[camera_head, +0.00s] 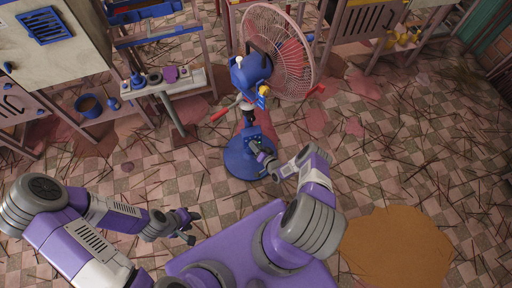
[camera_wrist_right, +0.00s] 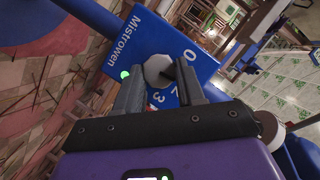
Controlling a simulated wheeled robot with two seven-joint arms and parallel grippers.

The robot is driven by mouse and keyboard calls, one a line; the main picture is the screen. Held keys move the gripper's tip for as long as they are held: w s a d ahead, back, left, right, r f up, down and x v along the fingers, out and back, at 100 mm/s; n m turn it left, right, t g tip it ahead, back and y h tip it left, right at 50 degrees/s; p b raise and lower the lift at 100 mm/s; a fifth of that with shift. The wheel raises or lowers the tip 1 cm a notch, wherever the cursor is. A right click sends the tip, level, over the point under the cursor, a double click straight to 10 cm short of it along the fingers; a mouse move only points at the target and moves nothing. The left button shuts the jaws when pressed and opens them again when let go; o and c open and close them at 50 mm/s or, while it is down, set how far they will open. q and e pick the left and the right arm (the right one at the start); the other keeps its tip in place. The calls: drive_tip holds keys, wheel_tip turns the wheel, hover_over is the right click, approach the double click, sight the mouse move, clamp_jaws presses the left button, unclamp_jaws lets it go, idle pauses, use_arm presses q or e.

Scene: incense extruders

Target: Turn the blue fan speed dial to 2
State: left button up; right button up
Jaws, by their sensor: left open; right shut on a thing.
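The blue fan (camera_head: 250,72) stands on a round blue base (camera_head: 238,165) in the head view. In the right wrist view its blue control panel (camera_wrist_right: 146,40) reads "Mistrowen", with white numbers beside a grey faceted speed dial (camera_wrist_right: 157,71). My right gripper (camera_head: 262,154) is at the panel. In the wrist view my right gripper (camera_wrist_right: 160,88) is shut on the dial, one finger on each side. The fingers partly cover the numbers, and I cannot tell which number the dial points to. My left gripper (camera_head: 190,228) is open and empty, above the floor at lower left.
A green light (camera_wrist_right: 125,74) glows on the panel. A small table (camera_head: 160,85) with small items stands left of the fan, near a blue pot (camera_head: 90,107). A round tan patch (camera_head: 398,248) lies at lower right. The tiled floor right of the fan is mostly open, with scattered sticks.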

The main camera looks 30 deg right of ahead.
drive_tip(key=m, duration=0.2)
drive_tip(key=m+t+y, duration=0.1)
drive_tip(key=m, duration=0.1)
drive_tip(key=shift+d+f+t+y, duration=0.1)
drive_tip(key=shift+f+t+y, duration=0.05)
drive_tip(key=shift+t+y, duration=0.15)
idle(0.4)
drive_tip(key=o, duration=1)
drive_tip(key=shift+o, duration=0.2)
drive_tip(key=shift+s, duration=0.1)
drive_tip(key=s+d+p, duration=0.1)
drive_tip(key=s+p, duration=0.1)
drive_tip(key=s, duration=0.5)
drive_tip(key=shift+s+r, duration=0.15)
drive_tip(key=shift+r, duration=0.25)
